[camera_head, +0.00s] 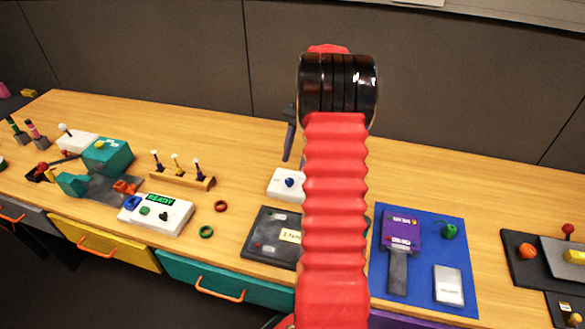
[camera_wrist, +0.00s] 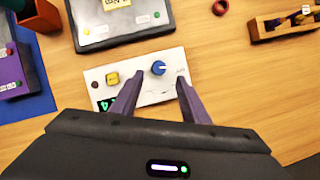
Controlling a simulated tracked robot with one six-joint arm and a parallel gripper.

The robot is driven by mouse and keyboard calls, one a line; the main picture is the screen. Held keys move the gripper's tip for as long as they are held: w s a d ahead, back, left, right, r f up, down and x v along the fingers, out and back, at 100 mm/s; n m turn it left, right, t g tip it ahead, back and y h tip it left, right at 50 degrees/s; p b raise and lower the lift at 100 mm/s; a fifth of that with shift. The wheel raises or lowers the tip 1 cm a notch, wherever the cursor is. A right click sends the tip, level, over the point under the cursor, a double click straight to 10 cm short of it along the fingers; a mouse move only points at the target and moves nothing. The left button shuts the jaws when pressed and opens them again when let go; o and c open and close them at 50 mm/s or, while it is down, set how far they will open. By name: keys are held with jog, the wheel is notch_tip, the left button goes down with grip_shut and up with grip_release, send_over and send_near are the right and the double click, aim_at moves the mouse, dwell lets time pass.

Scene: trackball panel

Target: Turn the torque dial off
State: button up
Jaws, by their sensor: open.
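The torque dial is a small round blue knob (camera_wrist: 159,68) with a white mark on a white panel (camera_wrist: 146,98). My gripper (camera_wrist: 160,77) is open in the wrist view, with purple-grey fingers on both sides of the dial's lower area. Nothing is between the fingers, and I cannot tell their height above the panel. In the head view the blue knob (camera_head: 289,182) shows left of my red arm, which hides the panel's right part.
A dark panel with a yellow label (camera_head: 264,250) lies in front of the white panel. A blue mat (camera_head: 455,280) with a purple device lies to the right. Left are red (camera_head: 221,206) and green rings (camera_head: 206,232) and a wooden rack with pegs (camera_head: 182,178).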

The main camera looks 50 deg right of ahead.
jog(key=v, duration=0.8)
jog(key=shift+w, duration=0.15)
jog(key=shift+d, duration=0.1)
notch_tip(320, 180, down, 4)
jog(key=s+a+n+h, duration=0.1)
jog(key=a+n, duration=0.1)
jog(key=n, duration=0.1)
jog(key=s+a+r+n+t+h, duration=0.1)
jog(key=s+a+r+n+t, duration=0.1)
jog(key=a, duration=1.1)
jog(key=s+a+r+n+t+h, duration=0.1)
jog(key=s+a+r+n, duration=0.4)
jog(key=a, duration=0.8)
jog(key=s+a+r+n+t+h, duration=0.1)
jog(key=s+a+r+n+t, duration=0.2)
jog(key=a, duration=1.1)
jog(key=s+r+n, duration=0.1)
jog(key=s+n, duration=0.2)
jog(key=shift+s+r+n, duration=0.2)
jog(key=shift+s+n, duration=0.05)
jog(key=shift+n, duration=0.15)
